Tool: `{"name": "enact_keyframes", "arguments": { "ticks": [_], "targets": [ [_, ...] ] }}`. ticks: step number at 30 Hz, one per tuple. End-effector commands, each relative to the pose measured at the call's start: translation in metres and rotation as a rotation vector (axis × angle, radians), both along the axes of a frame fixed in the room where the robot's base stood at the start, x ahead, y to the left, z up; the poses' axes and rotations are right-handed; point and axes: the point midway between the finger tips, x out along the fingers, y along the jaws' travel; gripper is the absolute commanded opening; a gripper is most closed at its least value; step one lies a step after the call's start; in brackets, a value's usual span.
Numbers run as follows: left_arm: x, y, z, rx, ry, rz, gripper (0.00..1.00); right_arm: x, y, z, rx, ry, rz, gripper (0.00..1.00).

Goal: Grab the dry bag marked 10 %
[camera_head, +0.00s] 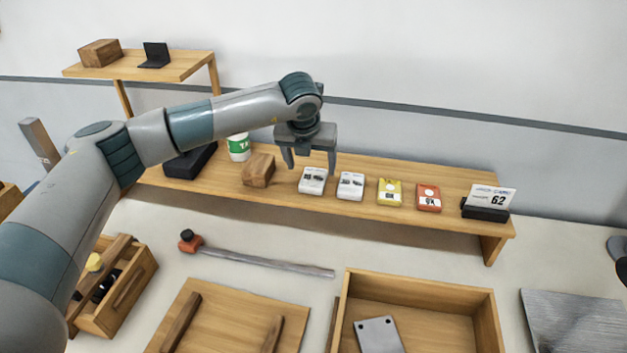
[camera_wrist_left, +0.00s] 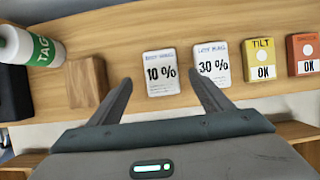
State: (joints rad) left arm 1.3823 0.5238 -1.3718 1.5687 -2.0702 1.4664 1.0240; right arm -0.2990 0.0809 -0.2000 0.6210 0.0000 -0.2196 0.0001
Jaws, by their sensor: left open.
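The white dry bag marked 10 % (camera_wrist_left: 161,73) lies on the wooden shelf, and in the head view it is the leftmost white packet (camera_head: 313,181). A like white bag marked 30 % (camera_wrist_left: 212,66) lies just right of it and also shows in the head view (camera_head: 351,186). My left gripper (camera_head: 309,160) is open and empty, above and behind the 10 % bag in the head view. In the left wrist view its fingers (camera_wrist_left: 162,90) point toward the two white bags, with the 10 % bag between them. My right gripper is not in view.
A wooden block (camera_head: 258,170) and a white-green bottle (camera_head: 239,147) stand left of the bags. A yellow TILT box (camera_head: 389,192), an orange box (camera_head: 429,198) and a card stand (camera_head: 486,211) are to the right. An open wooden tray (camera_head: 425,284) is in front.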

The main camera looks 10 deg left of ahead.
Motion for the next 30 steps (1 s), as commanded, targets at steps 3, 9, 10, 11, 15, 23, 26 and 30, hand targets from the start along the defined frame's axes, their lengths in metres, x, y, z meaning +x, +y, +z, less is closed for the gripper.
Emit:
{"name": "enact_keyframes", "arguments": {
  "ticks": [3, 9, 10, 11, 15, 23, 26, 30],
  "targets": [
    [0.001, -0.001, -0.004, 0.0, 0.003, 0.0, 0.73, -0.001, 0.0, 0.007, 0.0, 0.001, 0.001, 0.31],
    [0.005, -0.002, -0.02, 0.001, 0.004, 0.002, 0.73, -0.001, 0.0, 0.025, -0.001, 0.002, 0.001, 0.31],
    [0.006, -0.002, -0.023, 0.001, 0.004, 0.001, 0.73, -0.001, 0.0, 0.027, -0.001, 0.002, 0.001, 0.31],
    [0.007, -0.002, -0.026, 0.001, 0.003, 0.001, 0.73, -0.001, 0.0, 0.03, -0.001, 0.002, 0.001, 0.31],
    [0.013, -0.002, -0.042, 0.001, 0.003, 0.001, 0.73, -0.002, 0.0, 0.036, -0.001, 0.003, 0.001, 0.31],
    [0.016, -0.002, -0.049, -0.001, 0.0, 0.0, 0.73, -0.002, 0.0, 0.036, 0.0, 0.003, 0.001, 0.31],
    [0.016, -0.002, -0.049, -0.001, 0.001, 0.0, 0.73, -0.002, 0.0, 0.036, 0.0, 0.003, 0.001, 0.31],
    [0.016, -0.002, -0.049, 0.0, 0.001, 0.0, 0.73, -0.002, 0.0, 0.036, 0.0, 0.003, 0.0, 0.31]
  ]
}}
